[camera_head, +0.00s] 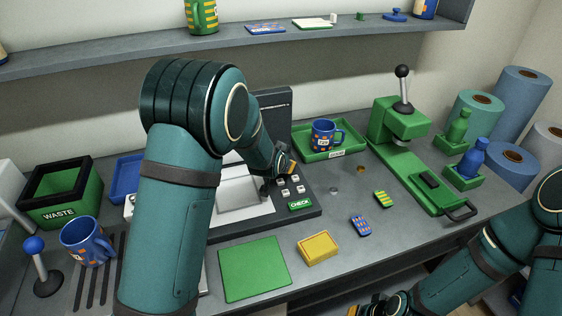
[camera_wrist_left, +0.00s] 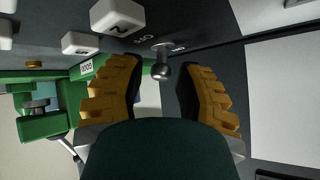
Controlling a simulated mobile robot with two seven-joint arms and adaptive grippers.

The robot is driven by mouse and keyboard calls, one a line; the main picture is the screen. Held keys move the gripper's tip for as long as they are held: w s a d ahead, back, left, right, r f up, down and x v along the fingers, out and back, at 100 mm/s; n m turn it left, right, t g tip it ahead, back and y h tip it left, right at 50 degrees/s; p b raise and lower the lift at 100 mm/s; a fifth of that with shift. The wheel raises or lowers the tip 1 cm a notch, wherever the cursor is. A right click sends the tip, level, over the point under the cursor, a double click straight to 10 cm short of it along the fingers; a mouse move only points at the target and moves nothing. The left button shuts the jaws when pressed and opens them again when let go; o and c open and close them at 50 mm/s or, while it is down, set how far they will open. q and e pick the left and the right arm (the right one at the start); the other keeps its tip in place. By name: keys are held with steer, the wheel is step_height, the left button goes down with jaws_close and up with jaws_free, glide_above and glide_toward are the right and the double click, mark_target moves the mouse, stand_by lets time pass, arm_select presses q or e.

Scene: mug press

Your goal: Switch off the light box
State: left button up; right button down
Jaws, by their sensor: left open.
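The light box (camera_head: 272,222) is a dark base with a pale panel, an upright dark back and white keys beside a green CHECK label (camera_head: 300,204). My left arm covers part of it. My left gripper (camera_head: 281,172) is low over the box's right side, near the keys. In the left wrist view it is open, with a small round-headed metal toggle switch (camera_wrist_left: 160,70) between its orange-padded fingers, and ON and OFF labels beside the switch. I cannot tell whether the fingers touch it. My right gripper (camera_head: 368,309) is partly visible at the bottom edge.
A mug (camera_head: 322,134) stands on a green tray behind the keys. A green press (camera_head: 398,122) is to the right. A yellow block (camera_head: 318,249), small patterned pieces and a green mat (camera_head: 254,268) lie in front. A WASTE bin (camera_head: 60,195) and blue mug (camera_head: 86,240) are left.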

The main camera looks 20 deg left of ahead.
arm_select(q)
steer(key=v, duration=1.1)
steer(key=shift+s+r, duration=0.2)
steer(key=shift+s, duration=0.15)
